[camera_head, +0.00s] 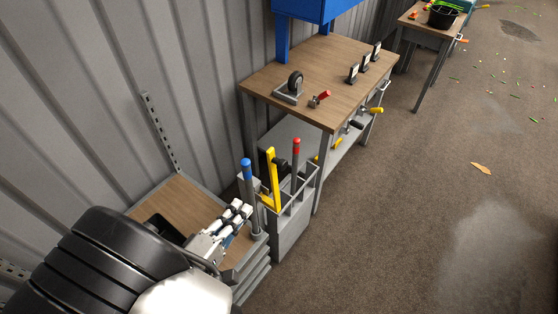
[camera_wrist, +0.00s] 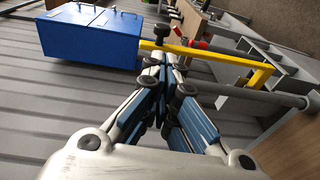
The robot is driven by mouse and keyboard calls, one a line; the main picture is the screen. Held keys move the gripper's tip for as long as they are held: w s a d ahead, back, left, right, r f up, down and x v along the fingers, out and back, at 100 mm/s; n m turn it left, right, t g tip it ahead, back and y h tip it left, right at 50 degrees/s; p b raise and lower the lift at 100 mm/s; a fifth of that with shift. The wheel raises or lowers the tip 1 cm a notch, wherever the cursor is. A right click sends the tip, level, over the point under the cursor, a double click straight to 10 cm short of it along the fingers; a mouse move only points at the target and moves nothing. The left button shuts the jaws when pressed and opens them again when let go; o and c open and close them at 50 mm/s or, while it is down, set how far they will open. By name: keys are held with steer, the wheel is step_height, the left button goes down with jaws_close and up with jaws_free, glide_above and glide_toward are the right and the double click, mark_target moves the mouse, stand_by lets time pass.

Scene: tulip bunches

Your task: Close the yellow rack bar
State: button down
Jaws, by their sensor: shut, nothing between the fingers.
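The yellow rack bar (camera_head: 273,182) stands roughly upright at the grey rack (camera_head: 290,232), with a black knob beside its upper part. In the wrist view the yellow bar (camera_wrist: 215,57) runs across beyond my fingertips, and its end bends toward the rack. My gripper (camera_head: 243,208) is shut and empty, to the left of the bar and the rack. In the wrist view my gripper's fingertips (camera_wrist: 170,60) appear close to the bar; I cannot tell whether they touch it.
A blue-topped grey rod (camera_head: 250,190) stands close beside my gripper. A red-topped rod (camera_head: 295,168) stands in the rack. A wooden workbench (camera_head: 330,75) with small tools is behind. A blue box (camera_wrist: 95,35) shows in the wrist view. The floor at right is mostly open.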

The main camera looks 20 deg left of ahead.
mark_target(277, 164)
steer(key=r+b+x, duration=0.1)
steer(key=b+x, duration=0.1)
steer(key=x, duration=1.1)
steer(key=shift+w+d+f, duration=0.25)
steer(key=shift+f, duration=0.25)
steer(key=shift+r, duration=0.1)
